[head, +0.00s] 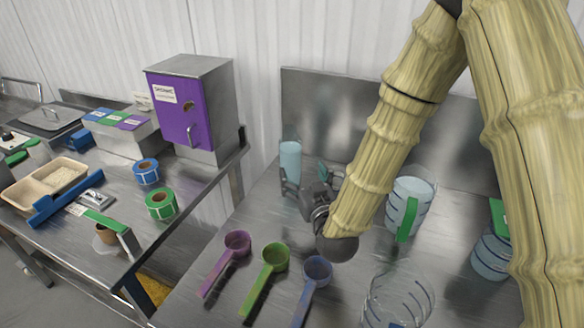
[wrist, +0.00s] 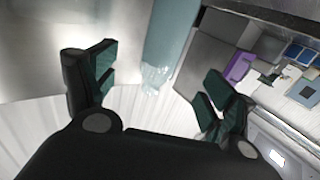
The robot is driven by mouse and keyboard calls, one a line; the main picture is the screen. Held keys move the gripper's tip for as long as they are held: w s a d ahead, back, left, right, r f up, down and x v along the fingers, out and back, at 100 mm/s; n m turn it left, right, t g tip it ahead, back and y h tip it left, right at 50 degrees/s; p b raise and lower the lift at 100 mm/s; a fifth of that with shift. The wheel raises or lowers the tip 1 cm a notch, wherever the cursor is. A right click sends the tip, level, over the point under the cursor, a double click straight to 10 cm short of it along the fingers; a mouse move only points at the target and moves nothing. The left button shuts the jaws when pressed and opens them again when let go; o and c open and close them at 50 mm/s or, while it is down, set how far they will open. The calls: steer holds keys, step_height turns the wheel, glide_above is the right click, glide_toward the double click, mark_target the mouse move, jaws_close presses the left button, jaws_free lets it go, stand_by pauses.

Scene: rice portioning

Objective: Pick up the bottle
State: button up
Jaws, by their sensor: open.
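The bottle (head: 290,155) is a pale blue, see-through cylinder standing upright on the steel table near the metal backsplash. It also shows in the wrist view (wrist: 172,45), running from the top edge down between my two fingers. My gripper (head: 304,178) is open at the bottle, low down, partly hiding its lower part in the head view. In the wrist view my gripper (wrist: 160,78) has its fingers spread on either side of the bottle, with gaps visible. I cannot tell if either finger touches it.
Purple (head: 237,243), green (head: 274,256) and blue (head: 317,268) scoops lie in front of my gripper. Clear jugs stand to the right, one with a green handle (head: 408,218), one at the front (head: 398,300). A purple-doored cabinet (head: 190,110) stands on the left table.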

mark_target(294, 163)
steer(key=shift+a+f+b, duration=0.1)
steer(key=shift+f+b, duration=0.35)
steer(key=shift+f, duration=0.5)
steer(key=shift+w, duration=0.2)
steer(key=p+x, duration=0.1)
steer(key=x, duration=0.4)
steer(key=shift+w+a, duration=0.1)
steer(key=shift+w+a+r+p, duration=0.2)
steer(key=shift+w+p, duration=0.35)
steer(key=shift+p, duration=0.05)
steer(key=shift+p+x, duration=0.65)
steer(key=shift+x, duration=1.35)
steer(key=shift+f, duration=0.15)
steer(key=c, duration=1.5)
